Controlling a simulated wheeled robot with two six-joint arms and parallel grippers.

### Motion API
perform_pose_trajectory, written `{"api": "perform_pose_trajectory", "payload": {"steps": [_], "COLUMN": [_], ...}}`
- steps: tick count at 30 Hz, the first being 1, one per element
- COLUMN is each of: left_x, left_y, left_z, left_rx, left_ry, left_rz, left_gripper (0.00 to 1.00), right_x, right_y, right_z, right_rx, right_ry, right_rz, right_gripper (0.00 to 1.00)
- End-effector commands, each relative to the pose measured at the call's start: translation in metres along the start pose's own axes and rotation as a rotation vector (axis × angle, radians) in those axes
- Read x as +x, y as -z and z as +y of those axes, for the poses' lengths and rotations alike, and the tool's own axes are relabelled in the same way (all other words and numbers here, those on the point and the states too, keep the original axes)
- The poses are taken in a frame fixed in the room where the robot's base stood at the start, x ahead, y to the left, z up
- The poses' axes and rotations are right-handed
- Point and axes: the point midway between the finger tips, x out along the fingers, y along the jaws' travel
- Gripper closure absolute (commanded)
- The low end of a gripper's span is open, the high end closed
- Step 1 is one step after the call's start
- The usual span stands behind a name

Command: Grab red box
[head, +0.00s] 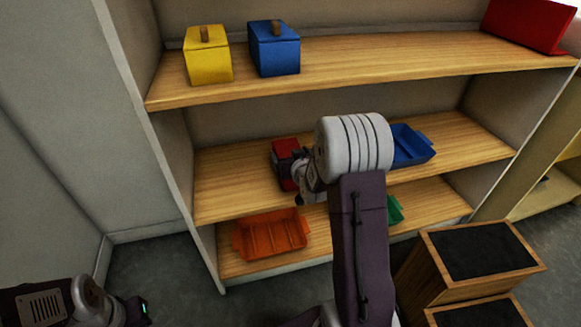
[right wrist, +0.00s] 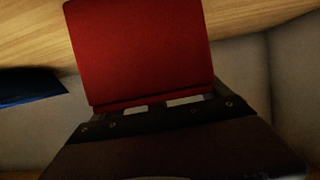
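The red box (head: 284,152) stands on the middle shelf, left of centre, partly hidden behind my right arm. My right gripper (head: 298,172) is right at its front in the head view. In the right wrist view the red box (right wrist: 145,52) fills the upper middle, directly against the dark gripper body (right wrist: 155,108). Two pale slivers show at the box's lower edge. The fingers are not clear, so I cannot tell whether they are closed on it. Part of my left arm shows at the lower left of the head view, its gripper fingers not discernible.
A yellow box (head: 207,60) and a blue box (head: 274,52) stand on the top shelf, with a red object (head: 530,24) at its right. A blue tray (head: 410,148) sits right on the middle shelf. An orange tray (head: 268,236) is below. Wooden crates (head: 430,277) stand at lower right.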

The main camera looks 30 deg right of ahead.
Motion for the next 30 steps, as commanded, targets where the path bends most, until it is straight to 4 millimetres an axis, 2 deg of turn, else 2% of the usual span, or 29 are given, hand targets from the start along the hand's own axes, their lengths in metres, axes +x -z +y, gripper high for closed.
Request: {"api": "perform_pose_trajectory", "payload": {"steps": [1,7,14,17,24,26,30], "left_x": [0.0,0.0,-0.001,-0.006,-0.036,-0.04,-0.061], "left_y": [0.0,0.0,0.0,0.001,0.004,0.004,0.006], "left_z": [0.0,0.0,0.0,0.0,0.001,0.001,0.001], "left_rx": [0.0,0.0,0.0,0.0,0.0,0.0,0.0], "left_ry": [0.0,0.0,0.0,0.0,0.0,0.0,0.0], "left_rz": [0.0,0.0,0.0,0.0,0.0,0.0,0.0], "left_gripper": [1.0,1.0,1.0,1.0,1.0,1.0,1.0], "right_x": [0.0,0.0,-0.001,-0.003,-0.018,-0.017,-0.018], "right_y": [0.0,0.0,0.002,0.008,0.048,0.053,0.076], "right_z": [0.0,0.0,0.0,0.0,0.0,0.015,0.05], "right_rx": [0.0,0.0,0.0,0.0,0.0,0.002,0.002], "right_ry": [0.0,0.0,0.0,0.0,-0.001,-0.006,-0.008], "right_rz": [0.0,0.0,0.001,0.002,0.003,0.003,0.002], "right_gripper": [0.31,0.86,0.88,0.88,0.88,0.88,0.88]}}
